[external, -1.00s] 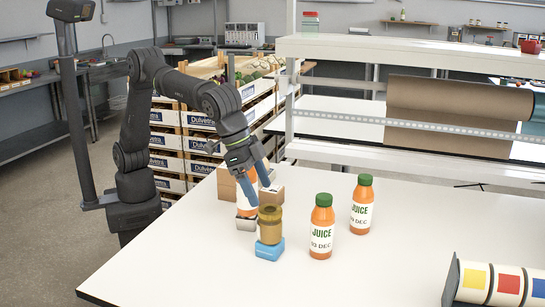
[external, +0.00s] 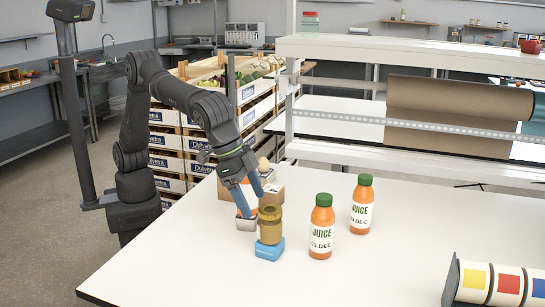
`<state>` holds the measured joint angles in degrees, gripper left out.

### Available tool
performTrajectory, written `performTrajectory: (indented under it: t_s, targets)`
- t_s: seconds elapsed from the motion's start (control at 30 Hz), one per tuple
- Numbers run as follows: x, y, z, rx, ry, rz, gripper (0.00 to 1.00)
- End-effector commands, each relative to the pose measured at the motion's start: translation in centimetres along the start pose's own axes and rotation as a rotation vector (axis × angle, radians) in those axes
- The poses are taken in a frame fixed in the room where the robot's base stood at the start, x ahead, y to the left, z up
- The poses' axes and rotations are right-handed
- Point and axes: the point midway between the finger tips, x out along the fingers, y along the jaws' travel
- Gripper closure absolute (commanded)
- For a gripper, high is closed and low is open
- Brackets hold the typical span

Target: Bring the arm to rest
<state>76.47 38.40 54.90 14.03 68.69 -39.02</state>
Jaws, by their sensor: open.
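My gripper (external: 256,203) is open. It points down over the left part of the white table (external: 400,262), with its blue-grey fingers apart. Behind and partly between the fingers, an orange item (external: 247,211) stands in a light grey holder (external: 246,223); the fingers partly hide it. A yellow-brown jar (external: 270,228) stands on a blue block (external: 269,250) just in front and to the right of the gripper. Whether a finger touches the jar or the orange item cannot be told from this view.
Cardboard boxes (external: 275,192) are behind the gripper. A roll with coloured squares (external: 497,283) lies front right. A white shelf frame (external: 400,52) rises at the back.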

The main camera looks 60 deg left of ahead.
Motion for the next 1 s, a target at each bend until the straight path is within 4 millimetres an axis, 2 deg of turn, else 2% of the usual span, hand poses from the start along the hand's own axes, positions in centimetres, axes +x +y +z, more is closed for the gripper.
performTrajectory:
  t_s: [0.37, 0.8, 0.93, 1.0]
  targets:
    - [-5.9, 3.6, 3.7, 0.002, 0.002, 0.002, 0.21]
    - [-13.8, 3.4, 0.1, -0.002, 0.002, 0.001, 0.21]
    - [-15.7, 3.3, -0.8, -0.002, 0.002, 0.001, 0.21]
    - [-15.6, 2.0, -1.4, -0.007, -0.002, -0.004, 0.21]
